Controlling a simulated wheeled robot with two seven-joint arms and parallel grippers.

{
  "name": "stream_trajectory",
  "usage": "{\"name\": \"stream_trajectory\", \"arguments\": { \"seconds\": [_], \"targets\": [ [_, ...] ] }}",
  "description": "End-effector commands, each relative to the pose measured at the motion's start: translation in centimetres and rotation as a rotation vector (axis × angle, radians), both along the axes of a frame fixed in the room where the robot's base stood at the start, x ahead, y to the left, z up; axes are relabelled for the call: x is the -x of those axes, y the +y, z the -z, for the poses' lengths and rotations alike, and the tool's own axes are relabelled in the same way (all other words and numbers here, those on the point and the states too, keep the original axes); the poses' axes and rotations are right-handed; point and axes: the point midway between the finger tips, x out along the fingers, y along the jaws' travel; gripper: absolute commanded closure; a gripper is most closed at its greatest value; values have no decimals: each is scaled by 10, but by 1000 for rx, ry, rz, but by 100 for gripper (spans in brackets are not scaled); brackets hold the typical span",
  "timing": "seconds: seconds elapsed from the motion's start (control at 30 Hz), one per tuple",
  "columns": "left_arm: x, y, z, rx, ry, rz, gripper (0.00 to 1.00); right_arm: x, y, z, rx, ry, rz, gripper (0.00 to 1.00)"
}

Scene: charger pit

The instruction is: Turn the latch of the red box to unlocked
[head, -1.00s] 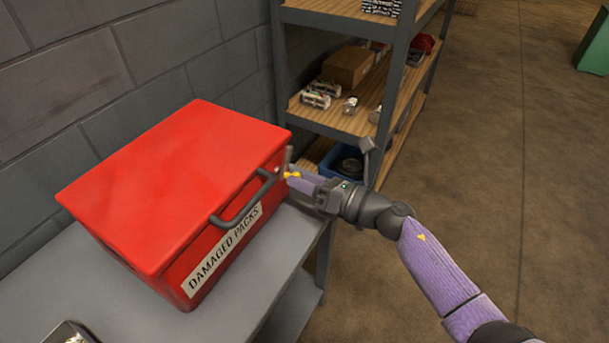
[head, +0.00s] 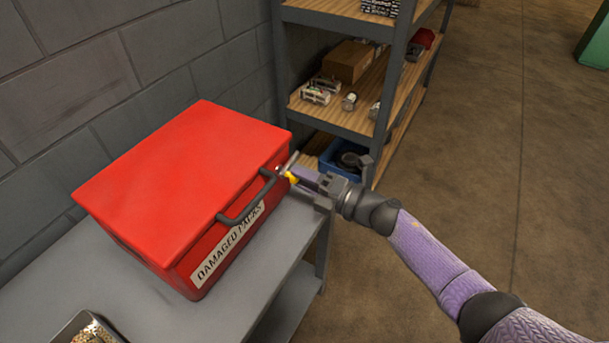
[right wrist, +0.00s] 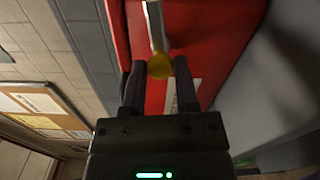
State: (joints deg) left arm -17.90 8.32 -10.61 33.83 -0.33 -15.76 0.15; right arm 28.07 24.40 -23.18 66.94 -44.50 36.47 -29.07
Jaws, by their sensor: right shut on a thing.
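The red box (head: 190,160) sits on a grey table with its lid down and a "DAMAGED PACKS" label on its front. Its latch (head: 290,163) is a thin grey lever with a yellow end, at the right end of the front, beyond the dark handle (head: 247,200). My right gripper (head: 292,178) is shut on the latch at its yellow end. In the right wrist view the yellow knob (right wrist: 160,67) lies between the two dark fingers, and the grey lever (right wrist: 154,25) runs up from it against the red box. My left gripper is out of view.
The grey table (head: 285,235) has a metal tray (head: 72,325) of small parts at its near left. A shelf unit (head: 335,120) with boxes and parts stands behind the gripper. A block wall is behind the box.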

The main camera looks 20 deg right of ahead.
Motion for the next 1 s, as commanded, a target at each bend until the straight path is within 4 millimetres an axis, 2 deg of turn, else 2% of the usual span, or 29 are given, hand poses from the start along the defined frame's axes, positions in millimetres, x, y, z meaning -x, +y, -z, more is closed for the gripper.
{"name": "stream_trajectory", "arguments": {
  "seconds": [0.4, 0.97, 1.0],
  "targets": [
    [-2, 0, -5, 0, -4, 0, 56, 0, 0, 1, -118, 120, 0, 100],
    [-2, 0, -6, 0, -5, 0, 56, 0, 0, 2, -134, 136, 1, 100],
    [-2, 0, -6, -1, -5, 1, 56, 0, 0, 1, -134, 136, 1, 54]
  ]
}}
